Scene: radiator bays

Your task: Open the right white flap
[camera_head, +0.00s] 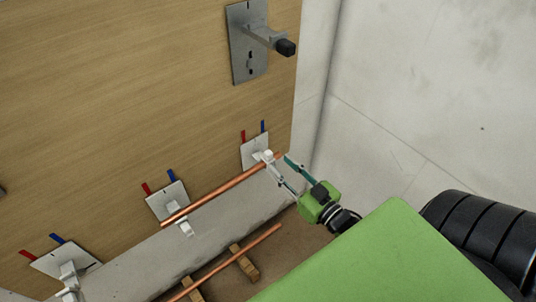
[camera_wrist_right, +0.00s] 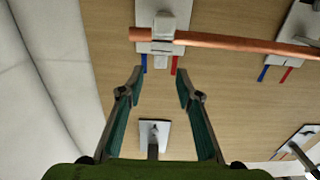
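The right white flap (camera_head: 266,156) is part of a white clip on a pale wall plate, at the right end of a copper pipe (camera_head: 222,189). In the right wrist view, the flap (camera_wrist_right: 163,27) lies across the pipe (camera_wrist_right: 225,40) near its end and looks closed. My right gripper (camera_head: 278,162) is open and empty, with its fingers pointing at this clip. In the wrist view, its two teal-padded fingers (camera_wrist_right: 160,80) are spread apart just below the clip, and no contact shows. My left gripper is not in view.
Middle (camera_head: 181,228) and left (camera_head: 69,274) white clips sit along the wooden wall, with red and blue tabs above. A grey bracket (camera_head: 247,42) with a black-ended arm is higher up. Another copper pipe (camera_head: 232,262) rests on wooden blocks. A concrete wall (camera_head: 420,90) stands at right.

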